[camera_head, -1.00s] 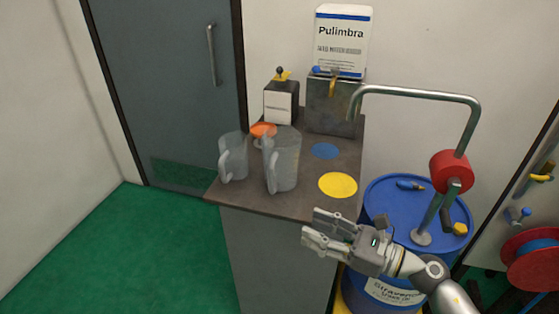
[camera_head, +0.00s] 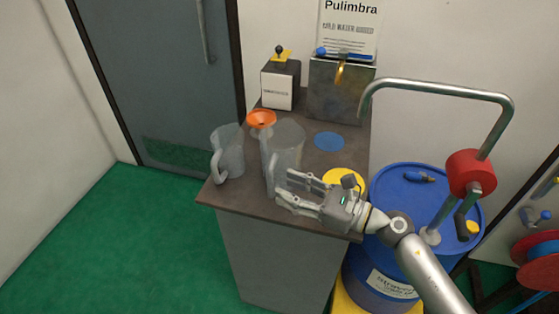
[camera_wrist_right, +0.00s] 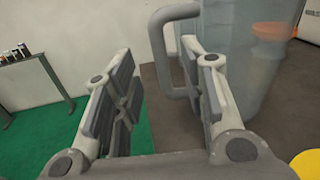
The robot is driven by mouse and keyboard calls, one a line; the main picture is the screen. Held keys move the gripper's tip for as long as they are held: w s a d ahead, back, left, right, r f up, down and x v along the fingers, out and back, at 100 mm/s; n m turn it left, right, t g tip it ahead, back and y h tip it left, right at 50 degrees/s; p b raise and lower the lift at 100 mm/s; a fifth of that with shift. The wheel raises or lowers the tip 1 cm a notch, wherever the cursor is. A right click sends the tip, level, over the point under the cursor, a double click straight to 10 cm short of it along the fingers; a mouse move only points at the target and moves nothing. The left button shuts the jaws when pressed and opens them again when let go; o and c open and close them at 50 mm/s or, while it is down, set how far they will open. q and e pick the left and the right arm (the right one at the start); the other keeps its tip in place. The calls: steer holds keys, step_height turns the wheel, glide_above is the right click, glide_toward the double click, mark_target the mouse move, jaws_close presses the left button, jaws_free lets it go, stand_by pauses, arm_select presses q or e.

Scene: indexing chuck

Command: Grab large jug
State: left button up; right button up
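The large jug (camera_head: 289,143), grey and translucent, stands upright near the front of the grey cabinet top. Its handle faces left and forward. A smaller grey jug (camera_head: 231,153) stands left of it. My right gripper (camera_head: 278,188) is open in front of the large jug's lower part, partly covering it. In the right wrist view the open fingers (camera_wrist_right: 158,92) show the large jug (camera_wrist_right: 250,55) beyond the right finger. Its handle (camera_wrist_right: 158,45) shows in the gap, near the right finger; I cannot tell whether they touch. My left gripper is out of view.
The cabinet top (camera_head: 255,203) also holds an orange funnel (camera_head: 261,118), a blue disc (camera_head: 329,141) and a yellow disc (camera_head: 345,180). Two dispensers stand at the back. A blue drum (camera_head: 405,205) with a crank pump is at the right. Green floor is clear at left.

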mark_target(273, 184)
steer(key=shift+w+a, duration=0.25)
steer(key=shift+w, duration=0.05)
steer(key=shift+w+a+p, duration=0.2)
steer(key=shift+a+p, duration=0.1)
steer(key=shift+p, duration=0.05)
steer(key=p+x, duration=0.1)
steer(key=x, duration=0.2)
steer(key=shift+s+a, duration=0.1)
steer(key=shift+a, duration=0.15)
steer(key=shift+w+a+f+p, duration=0.2)
steer(key=shift+w+a+p, duration=0.1)
steer(key=shift+a, duration=0.1)
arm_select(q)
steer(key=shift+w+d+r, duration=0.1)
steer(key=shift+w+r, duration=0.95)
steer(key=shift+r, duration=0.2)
arm_select(e)
steer(key=shift+d, duration=0.1)
steer(key=shift+c, duration=1)
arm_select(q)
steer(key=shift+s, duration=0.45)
arm_select(e)
jaws_close()
